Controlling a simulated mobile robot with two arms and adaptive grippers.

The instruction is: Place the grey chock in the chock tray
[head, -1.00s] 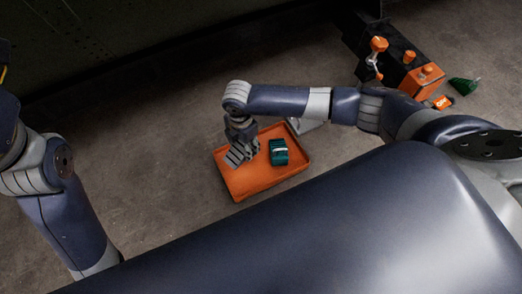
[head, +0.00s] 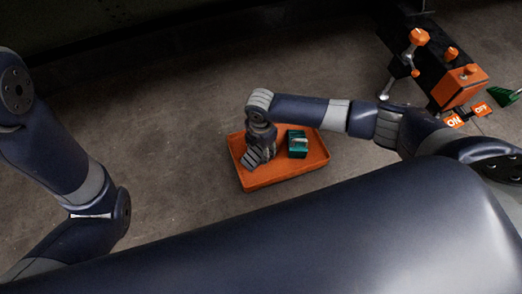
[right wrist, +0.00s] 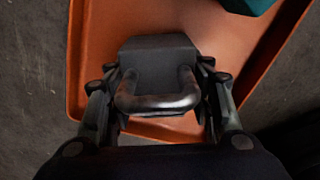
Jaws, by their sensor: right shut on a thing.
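My right gripper (head: 258,150) points down over the left part of the orange chock tray (head: 318,160). In the right wrist view, its fingers (right wrist: 158,112) are shut on the grey chock (right wrist: 158,52), a dark grey block with a metal loop handle. The chock is over or inside the tray (right wrist: 95,45); I cannot tell whether it touches the tray floor. In the head view the gripper mostly hides the chock. My left arm shows at the left, but its gripper is out of view.
A teal-green chock (head: 297,147) sits in the tray, to the right of my gripper. At the right stand a dark rig with orange knobs (head: 419,37), an orange box (head: 459,86) and ON/OFF tags (head: 454,121). A green piece (head: 504,96) lies at the right edge. Floor left of the tray is clear.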

